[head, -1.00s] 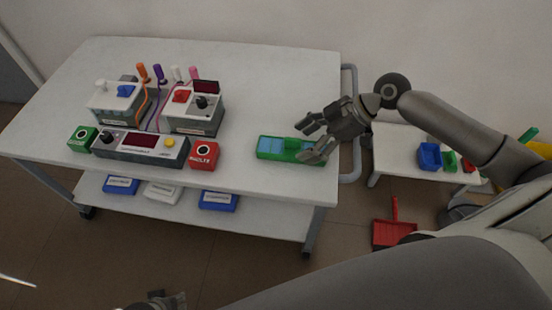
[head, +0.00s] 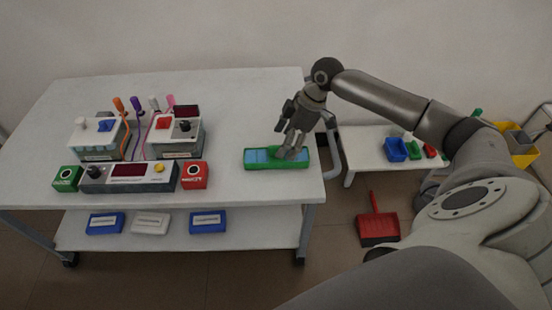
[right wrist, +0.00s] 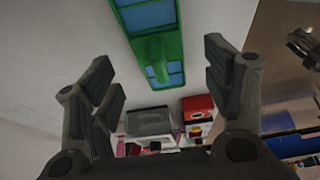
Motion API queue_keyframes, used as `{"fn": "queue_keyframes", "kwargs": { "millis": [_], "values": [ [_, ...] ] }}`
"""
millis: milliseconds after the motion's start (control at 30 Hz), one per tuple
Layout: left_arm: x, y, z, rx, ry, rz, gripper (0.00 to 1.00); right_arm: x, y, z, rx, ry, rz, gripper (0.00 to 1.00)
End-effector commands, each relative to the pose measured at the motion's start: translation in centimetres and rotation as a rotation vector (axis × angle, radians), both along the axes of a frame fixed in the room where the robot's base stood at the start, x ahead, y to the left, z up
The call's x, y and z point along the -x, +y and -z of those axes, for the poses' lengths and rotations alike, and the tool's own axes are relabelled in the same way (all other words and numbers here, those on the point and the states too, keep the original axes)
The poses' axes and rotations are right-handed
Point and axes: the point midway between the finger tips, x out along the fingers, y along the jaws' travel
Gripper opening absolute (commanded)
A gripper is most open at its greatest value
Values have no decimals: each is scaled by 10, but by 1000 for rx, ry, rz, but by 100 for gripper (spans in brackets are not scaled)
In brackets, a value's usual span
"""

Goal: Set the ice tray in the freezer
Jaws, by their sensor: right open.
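A green tray with blue compartments and a raised green grip in its middle lies flat on the white table; I take it for the ice tray (head: 258,157). In the right wrist view the tray (right wrist: 148,15) is beyond and between my fingers. My right gripper (head: 287,153) is over the right half of the tray, fingers pointing down at the raised grip. It is open, with nothing between its fingertips (right wrist: 155,75); touching cannot be told. At the right edge of the right wrist view is a dark jointed part, probably my left gripper (right wrist: 304,46), cut off. No freezer is visible.
Left on the table (head: 240,95) stand two instrument boxes with cables, a display unit (head: 130,178), a green box (head: 67,178) and a red box (head: 194,176). Blue and white boxes lie on the shelf below. A red dustpan (head: 377,228) is on the floor.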

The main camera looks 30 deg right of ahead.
Motion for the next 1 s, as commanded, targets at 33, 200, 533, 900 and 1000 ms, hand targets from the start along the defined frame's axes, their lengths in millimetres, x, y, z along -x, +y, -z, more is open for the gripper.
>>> {"fn": "queue_keyframes", "kwargs": {
  "millis": [33, 200, 533, 900, 1000],
  "values": [
    [-1, 0, -2, -1, -2, 0, 40, -1, 2, 4, -1, -1, -1, 73],
    [-8, -1, -19, 1, -14, -2, 40, -10, 13, 23, -2, 0, -2, 73],
    [-12, -1, -40, 2, -22, -4, 40, -15, 21, 45, 0, 0, -1, 73],
    [-12, -1, -40, 2, -22, -4, 40, -15, 21, 45, 0, 0, -1, 45],
    [-12, -1, -40, 2, -23, -4, 40, -15, 20, 45, 0, 0, -1, 32]
  ]
}}
